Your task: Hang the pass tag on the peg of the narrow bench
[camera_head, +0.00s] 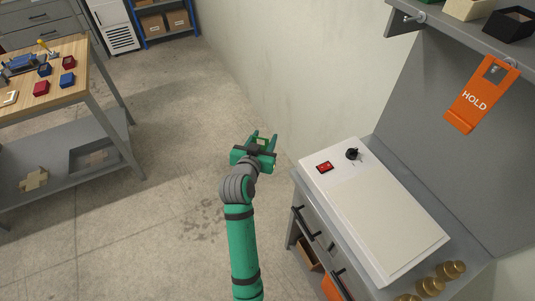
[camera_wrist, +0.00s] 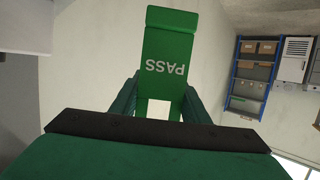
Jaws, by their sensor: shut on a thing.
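My gripper (camera_head: 263,138) is over open floor, left of the narrow bench (camera_head: 296,238). In the wrist view my gripper (camera_wrist: 160,98) is shut on the green pass tag (camera_wrist: 168,50), whose white PASS lettering appears upside down. I cannot clearly make out the tag in the head view. A bare grey peg (camera_head: 416,17) sticks out from the shelf edge above the bench. An orange HOLD tag (camera_head: 480,98) hangs from another peg (camera_head: 511,63) farther right on that edge.
A white panel box (camera_head: 390,225) with a red switch and black knob lies on the bench. Brass knobs (camera_head: 430,286) stand at its near end. Small boxes sit on the shelf (camera_head: 443,27). A wooden-topped table (camera_head: 85,82) stands left. The floor between is clear.

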